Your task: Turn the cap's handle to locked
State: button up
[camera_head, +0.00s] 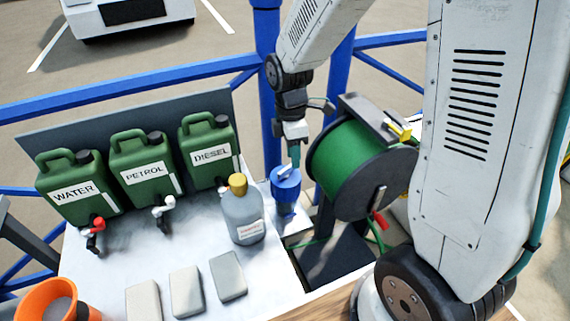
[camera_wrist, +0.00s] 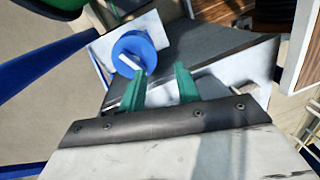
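The blue cap (camera_head: 286,180) sits on top of a blue fitting to the right of the grey bottle, at the right edge of the white worktop. In the wrist view the cap (camera_wrist: 140,46) is round, with a small pale piece on it that may be its handle (camera_wrist: 128,62). Its locked or unlocked marking is too small to read. My gripper (camera_head: 293,155) points down just above the cap. In the wrist view its green fingers (camera_wrist: 160,75) stand apart with nothing between them. The cap appears just beyond the left fingertip; I cannot tell whether they touch.
A green hose reel (camera_head: 345,155) stands close on the right of my gripper. A grey bottle with a yellow cap (camera_head: 243,215) is close on the left. Green jerrycans (camera_head: 145,165) line the back. Pale blocks (camera_head: 186,290) and an orange cup (camera_head: 48,302) lie in front.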

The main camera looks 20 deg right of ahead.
aim_at(286, 168)
jog(key=w+n, duration=0.2)
jog(key=w+n+t, duration=0.1)
jog(key=w+n, duration=0.1)
jog(key=n, duration=0.1)
jog(key=shift+a+f, duration=0.15)
jog(key=shift+w+f+n+t, duration=0.1)
jog(key=shift+n+t, duration=0.2)
jog(key=shift+n, duration=0.4)
notch_tip(286, 168, down, 8)
jog(key=shift+r, duration=0.2)
grip_shut()
